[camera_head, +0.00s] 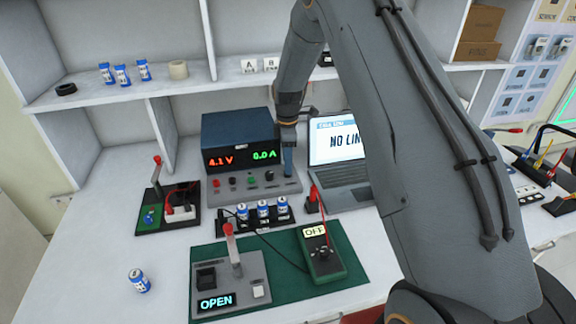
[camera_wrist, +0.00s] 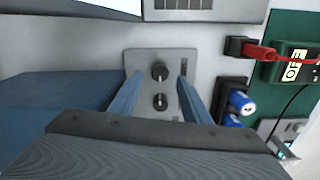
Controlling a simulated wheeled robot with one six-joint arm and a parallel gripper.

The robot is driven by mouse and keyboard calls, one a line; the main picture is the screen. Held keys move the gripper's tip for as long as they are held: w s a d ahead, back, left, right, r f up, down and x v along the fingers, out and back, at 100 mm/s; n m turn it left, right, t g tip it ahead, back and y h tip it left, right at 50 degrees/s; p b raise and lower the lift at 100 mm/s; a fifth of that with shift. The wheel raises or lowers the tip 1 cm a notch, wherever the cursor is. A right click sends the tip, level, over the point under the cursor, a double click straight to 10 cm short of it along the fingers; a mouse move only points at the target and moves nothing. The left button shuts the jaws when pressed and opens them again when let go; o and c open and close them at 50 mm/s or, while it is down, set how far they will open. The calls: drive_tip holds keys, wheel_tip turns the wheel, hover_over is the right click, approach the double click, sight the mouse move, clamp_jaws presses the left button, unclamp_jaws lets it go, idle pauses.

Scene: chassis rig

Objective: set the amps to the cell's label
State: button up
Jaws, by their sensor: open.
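The power supply (camera_head: 237,133) stands at the back of the bench. Its display reads 4.1 V in red and 0.0 A in green. In the wrist view its sloped front panel carries two dark knobs, one (camera_wrist: 159,71) near the fingertips and one (camera_wrist: 160,102) closer to the palm. My gripper (camera_wrist: 160,76) is open, with its blue fingers on either side of the knobs; contact cannot be told. In the head view my gripper (camera_head: 288,160) is at the supply's right end. A loose blue cell (camera_head: 138,281) stands at the front left; its label is too small to read.
Several blue cells (camera_head: 263,210) sit in a black holder before the supply. A tester reading OPEN (camera_head: 230,275) and a green meter reading OFF (camera_head: 322,262) lie on a green mat. A laptop (camera_head: 338,145) stands right of the supply. The bench's front left is mostly clear.

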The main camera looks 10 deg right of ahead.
drive_tip(key=shift+f+p, duration=0.35)
drive_tip(key=shift+f, duration=1.2)
drive_tip(key=c, duration=1)
drive_tip(key=shift+c, duration=0.2)
